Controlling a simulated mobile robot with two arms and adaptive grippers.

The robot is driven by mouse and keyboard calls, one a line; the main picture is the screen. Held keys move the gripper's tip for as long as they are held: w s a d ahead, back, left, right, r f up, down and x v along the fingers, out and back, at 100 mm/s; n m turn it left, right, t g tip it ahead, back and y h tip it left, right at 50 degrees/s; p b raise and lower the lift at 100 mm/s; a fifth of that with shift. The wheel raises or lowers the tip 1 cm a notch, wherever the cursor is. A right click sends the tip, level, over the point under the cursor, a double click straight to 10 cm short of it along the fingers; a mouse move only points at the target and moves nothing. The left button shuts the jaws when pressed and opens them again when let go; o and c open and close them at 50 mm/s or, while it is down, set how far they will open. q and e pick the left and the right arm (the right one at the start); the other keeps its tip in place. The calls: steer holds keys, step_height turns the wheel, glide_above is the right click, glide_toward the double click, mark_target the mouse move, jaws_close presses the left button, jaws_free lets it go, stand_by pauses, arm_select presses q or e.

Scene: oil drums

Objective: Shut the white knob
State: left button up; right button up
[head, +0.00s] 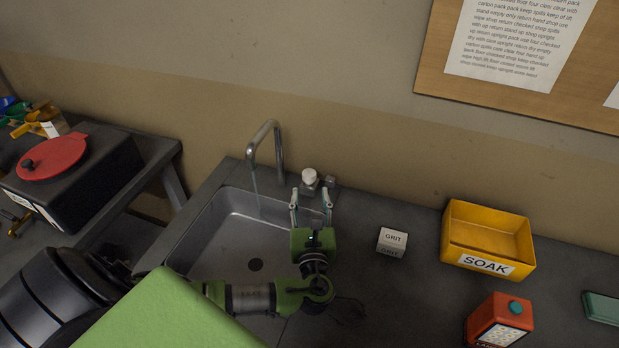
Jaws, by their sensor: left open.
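The white knob (309,176) sits on a small grey base behind the sink, to the right of the curved metal faucet (279,150). A thin stream of water (256,190) runs from the faucet into the sink (190,238). My left gripper (311,192), green with pale fingers, is open and points at the back wall. In the picture its fingertips lie just below the knob, one to each side of it. I cannot tell whether they touch it. My right gripper is not in view.
A white GRIT box (392,241), a yellow SOAK bin (490,234) and a red container (499,320) stand to the right on the dark counter. A small grey piece (330,182) is right of the knob. A black box with a red lid (53,157) is far left.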

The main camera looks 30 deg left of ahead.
mark_target(309, 179)
arm_select(q)
steer(key=x, duration=0.6)
steer(key=shift+w+a+p, duration=0.2)
steer(key=shift+w+p, duration=0.05)
steer(key=shift+p, duration=0.15)
steer(key=c, duration=1.1)
